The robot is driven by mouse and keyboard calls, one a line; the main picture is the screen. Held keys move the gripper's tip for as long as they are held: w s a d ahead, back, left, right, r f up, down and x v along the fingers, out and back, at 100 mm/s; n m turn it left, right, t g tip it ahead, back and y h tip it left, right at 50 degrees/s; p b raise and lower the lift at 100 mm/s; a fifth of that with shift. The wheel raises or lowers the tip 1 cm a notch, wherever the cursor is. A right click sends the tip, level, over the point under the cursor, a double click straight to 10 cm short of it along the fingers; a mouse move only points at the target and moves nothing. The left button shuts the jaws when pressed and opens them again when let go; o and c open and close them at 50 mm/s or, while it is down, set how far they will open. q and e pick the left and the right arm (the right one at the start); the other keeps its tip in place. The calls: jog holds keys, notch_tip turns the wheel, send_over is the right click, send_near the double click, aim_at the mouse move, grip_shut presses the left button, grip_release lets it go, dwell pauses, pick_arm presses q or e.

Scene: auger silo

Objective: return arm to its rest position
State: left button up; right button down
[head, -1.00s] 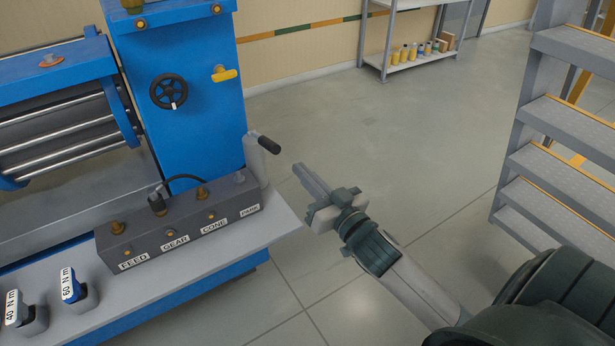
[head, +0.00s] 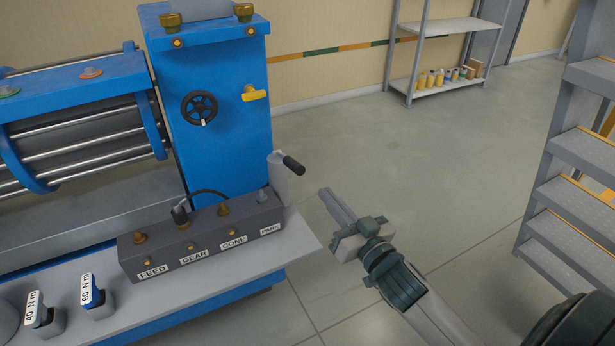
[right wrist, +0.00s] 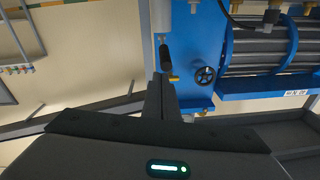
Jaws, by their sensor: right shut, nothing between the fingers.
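My right gripper (head: 337,204) is shut and empty. In the head view it is held over the open floor, just right of the bench end, apart from the machine. In the right wrist view its fingers (right wrist: 161,98) show together at the centre, with the blue machine beyond them. My left gripper is in neither view.
The blue machine (head: 219,136) has a handwheel (head: 199,107) and a yellow handle (head: 254,93). On the bench (head: 304,238) stands a grey socket block (head: 202,240) labelled FEED, GEAR, CONE and PARK. Metal stairs (head: 576,203) stand at right. A shelf (head: 440,85) stands behind clear floor.

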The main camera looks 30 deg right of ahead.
jog(key=s+a+f+n+g+p, duration=0.15)
jog(key=f+g, duration=0.25)
jog(key=f, duration=1.1)
jog(key=s+a+f+g+p, duration=0.1)
jog(key=s+f+g+p, duration=0.2)
jog(key=f, duration=1.3)
pick_arm(q)
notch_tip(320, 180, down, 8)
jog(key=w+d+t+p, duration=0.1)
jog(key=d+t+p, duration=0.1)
jog(key=p, duration=0.1)
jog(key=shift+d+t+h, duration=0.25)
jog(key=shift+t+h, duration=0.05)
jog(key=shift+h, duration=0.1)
pick_arm(e)
jog(key=s+a+f+n+g, duration=0.1)
jog(key=s+a+f+g, duration=0.2)
jog(key=s+f, duration=0.7)
jog(key=s+a+f+n+g, duration=0.1)
jog(key=s+a+f+g, duration=0.2)
jog(key=s+a+f, duration=0.3)
jog(key=s+f, duration=0.5)
jog(key=s, duration=0.1)
jog(key=shift+s+a+f, duration=0.3)
jog(key=shift+a, duration=0.05)
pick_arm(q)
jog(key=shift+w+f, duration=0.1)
pick_arm(e)
jog(key=shift+w+n, duration=0.1)
jog(key=shift+n, duration=0.15)
